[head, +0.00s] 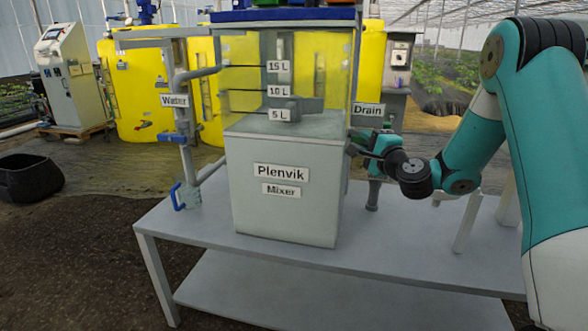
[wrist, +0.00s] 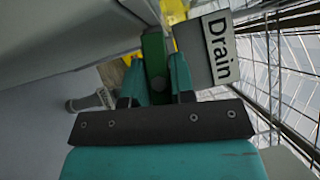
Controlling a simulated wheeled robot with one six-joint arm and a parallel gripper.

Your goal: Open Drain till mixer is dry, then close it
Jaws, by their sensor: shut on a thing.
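The mixer (head: 280,215) is a box-shaped tank on a grey table, labelled Plenvik Mixer. Its upper part is clear, with marks at 15 L, 10 L and 5 L. Pale grey fills the lower part, with a flat top near the 5 L label (head: 278,115); I cannot tell whether it is moving. The Drain label (head: 367,110) is at the tank's right side and also shows in the wrist view (wrist: 220,48). My gripper (head: 372,158) is beside the tank below that label. In the wrist view its fingers are shut on the green drain handle (wrist: 153,48). The outlet's flow is not clear.
A Water label (head: 174,100) and blue-handled valves (head: 178,196) are on the pipe left of the tank. The table (head: 215,225) extends right under my arm. Yellow tanks (head: 135,90) stand behind, and a black pot (head: 30,178) is at far left.

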